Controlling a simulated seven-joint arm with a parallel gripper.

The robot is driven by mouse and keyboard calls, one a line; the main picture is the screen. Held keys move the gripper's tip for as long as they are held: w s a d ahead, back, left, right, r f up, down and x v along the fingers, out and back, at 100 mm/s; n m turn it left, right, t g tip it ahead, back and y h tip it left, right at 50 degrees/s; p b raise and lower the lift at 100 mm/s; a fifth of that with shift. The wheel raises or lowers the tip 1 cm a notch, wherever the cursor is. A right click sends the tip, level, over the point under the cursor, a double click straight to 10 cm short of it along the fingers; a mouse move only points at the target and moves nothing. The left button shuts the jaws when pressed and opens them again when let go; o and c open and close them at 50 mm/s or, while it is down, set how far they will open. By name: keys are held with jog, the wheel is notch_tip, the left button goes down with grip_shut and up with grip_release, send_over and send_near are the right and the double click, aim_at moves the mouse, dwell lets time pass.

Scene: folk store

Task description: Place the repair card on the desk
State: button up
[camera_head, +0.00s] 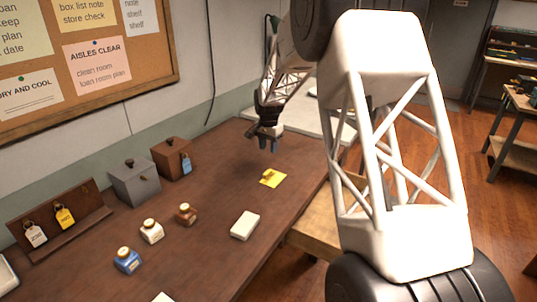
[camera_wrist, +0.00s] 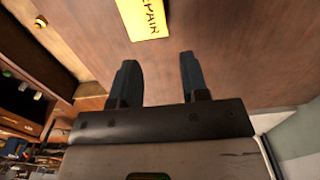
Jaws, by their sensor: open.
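The yellow repair card (camera_head: 273,180) lies on the brown desk (camera_head: 215,258), toward its right edge, with a small raised yellow part on it. My gripper (camera_head: 268,146) hangs above the desk, behind the card in the head view. In the wrist view my gripper (camera_wrist: 159,62) has its two dark fingers apart with nothing between them. The card is beyond the fingertips, and the fingers do not touch it.
Grey (camera_head: 135,184) and brown (camera_head: 172,160) boxes and a tag rack (camera_head: 60,221) line the wall. The desk around the card is clear.

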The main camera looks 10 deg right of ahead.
jog(key=shift+r, duration=0.35)
dwell(0.5)
jog(key=s+a+r+n, duration=0.1)
jog(key=s+r, duration=0.4)
jog(key=s, duration=0.4)
jog(key=s+r+n+t, duration=0.1)
jog(key=s+r+n, duration=0.1)
jog(key=s+r, duration=0.45)
jog(key=s+a+r+n, duration=0.1)
jog(key=s+r, duration=0.2)
jog(key=s, duration=0.7)
jog(key=s+a+f+n+t, duration=0.1)
jog(key=s+n, duration=0.3)
jog(key=s, duration=2.7)
jog(key=shift+f+n+t, duration=0.3)
jog(key=shift+f+n, duration=0.1)
jog(key=shift+f, duration=0.05)
